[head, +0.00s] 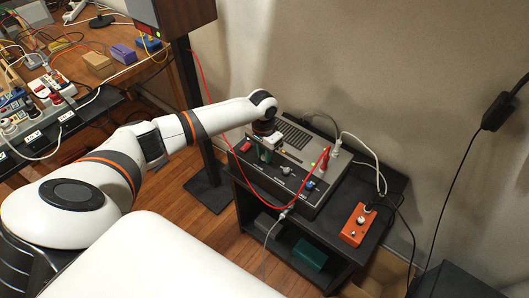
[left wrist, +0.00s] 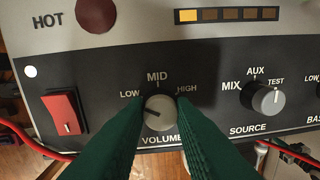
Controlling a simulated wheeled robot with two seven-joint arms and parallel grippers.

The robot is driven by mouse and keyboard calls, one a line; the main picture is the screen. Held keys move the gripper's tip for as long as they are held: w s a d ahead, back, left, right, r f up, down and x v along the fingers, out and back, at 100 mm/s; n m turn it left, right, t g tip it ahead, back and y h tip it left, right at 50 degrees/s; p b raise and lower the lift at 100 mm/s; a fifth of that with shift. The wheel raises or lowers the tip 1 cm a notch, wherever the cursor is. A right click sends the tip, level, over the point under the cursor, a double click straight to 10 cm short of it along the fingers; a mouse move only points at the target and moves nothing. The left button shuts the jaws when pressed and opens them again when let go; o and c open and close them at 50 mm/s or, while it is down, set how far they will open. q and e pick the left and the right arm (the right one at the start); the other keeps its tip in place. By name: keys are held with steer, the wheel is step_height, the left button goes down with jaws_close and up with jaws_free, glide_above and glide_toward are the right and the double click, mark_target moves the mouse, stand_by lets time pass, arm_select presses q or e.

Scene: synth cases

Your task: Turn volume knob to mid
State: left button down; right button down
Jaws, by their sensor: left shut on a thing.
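The volume knob (left wrist: 160,113) is a small light-grey dial on the dark front panel, with LOW, MID and HIGH printed around it. Its dark mark points left, to the LOW side. My left gripper (left wrist: 160,122) has long green fingers, one on each side of the knob, and is shut on it. In the head view the left gripper (head: 266,153) reaches down onto the grey box (head: 297,137) that carries the panel. The fingers hide the volume knob there. My right gripper is out of view.
A source knob (left wrist: 267,99) set towards TEST is right of the volume knob, and a red rocker switch (left wrist: 62,113) is left. A red cable (head: 303,195) hangs across the panel's front. An orange box (head: 357,224) stands on the black stand, right of the grey box.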

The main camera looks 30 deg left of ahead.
arm_select(q)
steer(key=shift+r+m+p, duration=0.15)
steer(key=shift+m+p, duration=1.05)
steer(key=shift+m, duration=0.1)
steer(key=m+p, duration=0.1)
steer(key=m, duration=0.1)
steer(key=shift+m, duration=0.3)
steer(key=m+p, duration=0.1)
steer(key=m, duration=0.2)
steer(key=shift+m, duration=0.3)
steer(key=shift+m+p, duration=0.5)
steer(key=shift+m, duration=0.9)
steer(key=shift+w, duration=0.1)
steer(key=c, duration=1.2)
jaws_free()
steer(key=shift+c, duration=0.2)
